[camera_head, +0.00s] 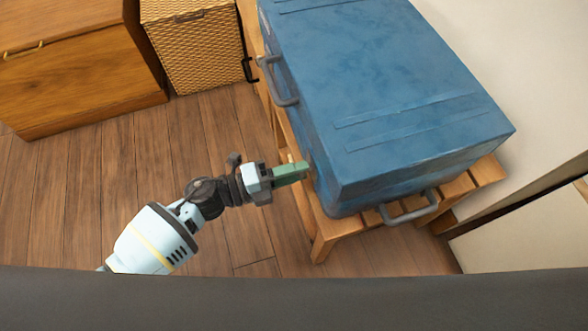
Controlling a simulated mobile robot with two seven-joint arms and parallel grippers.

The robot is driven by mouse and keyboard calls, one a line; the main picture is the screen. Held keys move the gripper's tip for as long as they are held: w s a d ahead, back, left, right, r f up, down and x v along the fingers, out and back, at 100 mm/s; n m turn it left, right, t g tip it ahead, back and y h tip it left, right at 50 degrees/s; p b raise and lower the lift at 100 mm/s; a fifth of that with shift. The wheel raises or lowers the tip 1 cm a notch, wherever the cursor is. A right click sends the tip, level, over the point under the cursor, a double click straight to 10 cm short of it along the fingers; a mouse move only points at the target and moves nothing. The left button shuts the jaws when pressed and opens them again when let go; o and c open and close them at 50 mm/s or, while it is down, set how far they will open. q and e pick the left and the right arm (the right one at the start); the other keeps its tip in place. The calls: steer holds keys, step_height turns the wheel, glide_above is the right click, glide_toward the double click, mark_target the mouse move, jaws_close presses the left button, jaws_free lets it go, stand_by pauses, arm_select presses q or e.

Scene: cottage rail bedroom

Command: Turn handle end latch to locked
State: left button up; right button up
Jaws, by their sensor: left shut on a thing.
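A large blue case (410,85) lies with its lid closed on a slatted wooden bench. One grey handle (279,82) is on its left side, and another grey handle (410,208) is on its near end. My left gripper (303,170) reaches in from the left, its green fingers pointing right at the case's left side near the front corner. It is shut on a small part there, which I take to be the handle end latch. The fingers mostly hide the latch, so its turn position cannot be told. My right gripper is out of view.
The wooden bench (487,170) sticks out under the case's near end. A wooden chest (85,70) and a woven basket (195,50) stand at the upper left. The plank floor (90,180) left of the case is open. A pale wall is at the right.

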arm_select(q)
steer(key=o, duration=0.9)
steer(key=shift+o, duration=0.2)
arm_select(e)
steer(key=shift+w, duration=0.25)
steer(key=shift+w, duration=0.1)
arm_select(q)
steer(key=v, duration=0.8)
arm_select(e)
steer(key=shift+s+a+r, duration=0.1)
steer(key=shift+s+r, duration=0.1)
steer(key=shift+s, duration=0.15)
arm_select(q)
steer(key=shift+d, duration=0.1)
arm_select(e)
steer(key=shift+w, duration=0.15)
